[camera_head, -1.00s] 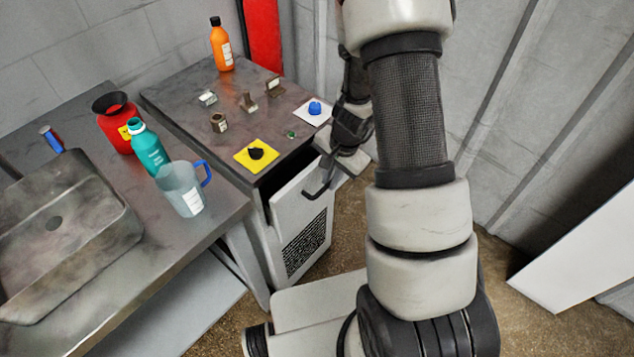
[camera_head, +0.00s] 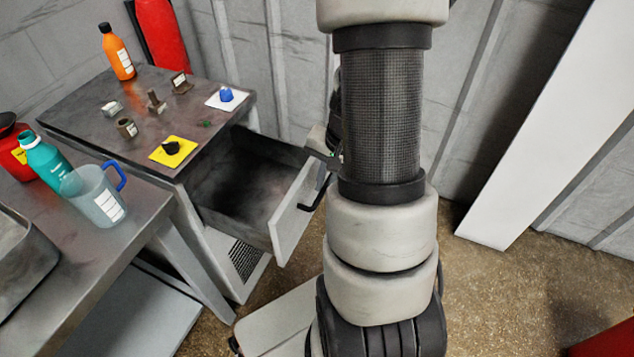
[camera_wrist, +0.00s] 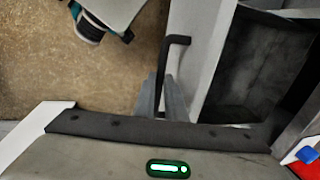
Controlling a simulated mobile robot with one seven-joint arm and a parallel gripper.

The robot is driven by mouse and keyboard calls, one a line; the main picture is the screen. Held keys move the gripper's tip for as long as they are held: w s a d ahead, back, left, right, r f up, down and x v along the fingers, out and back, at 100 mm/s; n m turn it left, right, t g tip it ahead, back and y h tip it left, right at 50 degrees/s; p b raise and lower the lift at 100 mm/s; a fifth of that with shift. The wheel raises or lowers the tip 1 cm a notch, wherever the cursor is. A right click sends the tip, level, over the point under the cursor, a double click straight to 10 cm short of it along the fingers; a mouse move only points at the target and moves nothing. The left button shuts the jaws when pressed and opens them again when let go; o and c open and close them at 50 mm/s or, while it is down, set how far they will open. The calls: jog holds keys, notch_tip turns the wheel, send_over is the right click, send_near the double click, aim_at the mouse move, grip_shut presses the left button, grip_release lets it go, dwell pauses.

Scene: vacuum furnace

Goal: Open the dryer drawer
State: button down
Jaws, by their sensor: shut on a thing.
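The dryer drawer (camera_head: 292,222) is pulled well out from the cabinet under the dark tabletop, and its empty-looking dark inside shows. Its black bar handle (camera_head: 318,196) is on the light grey front panel. In the wrist view the handle (camera_wrist: 165,62) runs down between the fingers of my gripper (camera_wrist: 162,92), which is shut on it. The drawer front (camera_wrist: 199,55) and dark interior (camera_wrist: 250,65) lie to the right of the handle there. In the head view my arm hides most of the gripper.
On the cabinet top (camera_head: 90,95) stand an orange bottle (camera_head: 117,52), several small samples, a yellow card (camera_head: 190,143) and a white card (camera_head: 212,101). A sink counter (camera_head: 130,240) with a jug (camera_head: 97,197) and teal bottle (camera_head: 48,165) is at left.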

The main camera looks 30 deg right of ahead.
dwell(0.3)
jog(key=c, duration=1.8)
grip_release()
jog(key=s+r+p, duration=0.1)
jog(key=r, duration=0.4)
jog(key=s+d+r+p, duration=0.1)
jog(key=r+p, duration=0.1)
jog(key=r, duration=0.4)
jog(key=s+d+r+p, duration=0.1)
jog(key=r+p, duration=0.1)
jog(key=r, duration=0.4)
jog(key=shift+r, duration=0.15)
jog(key=s+a+r+n+t+p, duration=0.1)
jog(key=s+a+r+n+p, duration=0.1)
jog(key=a+r, duration=0.4)
jog(key=s+a+r+n+t+p, duration=0.1)
jog(key=a+r+n+p, duration=0.4)
jog(key=r, duration=0.6)
jog(key=s+a+r+n+t+h+p, duration=0.1)
jog(key=s+a+r+n+p, duration=0.1)
jog(key=a+r+n+p, duration=0.2)
jog(key=shift+s+a+r+t, duration=0.15)
jog(key=shift+a+r, duration=0.4)
jog(key=shift+r, duration=0.3)
jog(key=shift+s+a+r+t, duration=0.1)
jog(key=shift+a+r, duration=0.4)
jog(key=shift+r, duration=0.35)
jog(key=shift+s+a+r+t, duration=0.15)
jog(key=shift+a+r, duration=0.4)
jog(key=shift+r, duration=0.3)
